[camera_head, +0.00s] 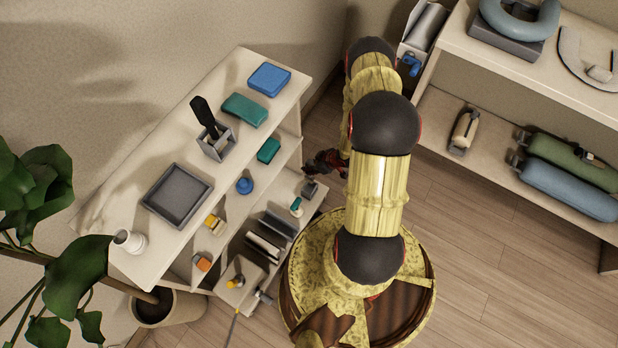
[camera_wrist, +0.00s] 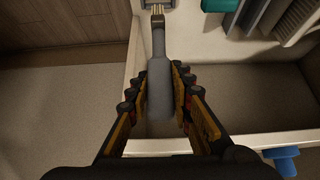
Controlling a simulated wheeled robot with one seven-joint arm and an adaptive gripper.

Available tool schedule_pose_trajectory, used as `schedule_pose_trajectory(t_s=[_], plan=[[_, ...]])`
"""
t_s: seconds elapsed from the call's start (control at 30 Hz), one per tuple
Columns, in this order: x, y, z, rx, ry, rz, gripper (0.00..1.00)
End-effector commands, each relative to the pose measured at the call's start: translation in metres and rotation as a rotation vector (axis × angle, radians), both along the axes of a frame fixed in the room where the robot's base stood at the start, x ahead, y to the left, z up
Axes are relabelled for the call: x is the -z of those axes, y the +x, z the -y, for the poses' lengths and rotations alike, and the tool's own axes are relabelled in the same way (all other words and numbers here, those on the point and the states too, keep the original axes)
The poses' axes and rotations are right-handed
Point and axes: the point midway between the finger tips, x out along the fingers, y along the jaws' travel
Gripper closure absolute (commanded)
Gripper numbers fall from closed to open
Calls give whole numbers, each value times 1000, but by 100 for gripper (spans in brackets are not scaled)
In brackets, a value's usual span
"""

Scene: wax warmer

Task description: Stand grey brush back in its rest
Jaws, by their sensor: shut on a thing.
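The grey brush (camera_wrist: 159,85) lies lengthwise between the fingers of my gripper (camera_wrist: 160,98) in the wrist view. Its thick handle is between the pads, and its narrow neck points to the top of the picture, ending in a brownish band. A small grey fixture (camera_wrist: 153,4), perhaps the rest, shows at the top edge by the brush's far end; I cannot tell if they touch. In the head view a small dark grey block (camera_head: 310,188) at the lower shelf's right end may be this fixture. My gripper (camera_head: 325,163) is partly hidden by my arm there.
The shelf unit's top (camera_head: 229,86) holds a grey box (camera_head: 216,148) with a black tool, a grey tray (camera_head: 178,195) and teal and blue pads. A small teal item (camera_head: 296,207) and grey upright slats (camera_head: 265,238) stand near the block. A blue knob (camera_wrist: 285,161) is lower right.

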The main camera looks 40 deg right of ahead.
Motion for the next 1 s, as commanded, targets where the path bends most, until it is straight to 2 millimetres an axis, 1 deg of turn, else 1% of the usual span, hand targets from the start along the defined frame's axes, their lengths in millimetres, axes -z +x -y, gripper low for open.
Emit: schedule_pose_trajectory(t_s=[0.23, 1.0], plan=[[-5, 0, 0, 0, 0, 0, 100], [-40, 0, 0, 0, 0, 0, 100]])
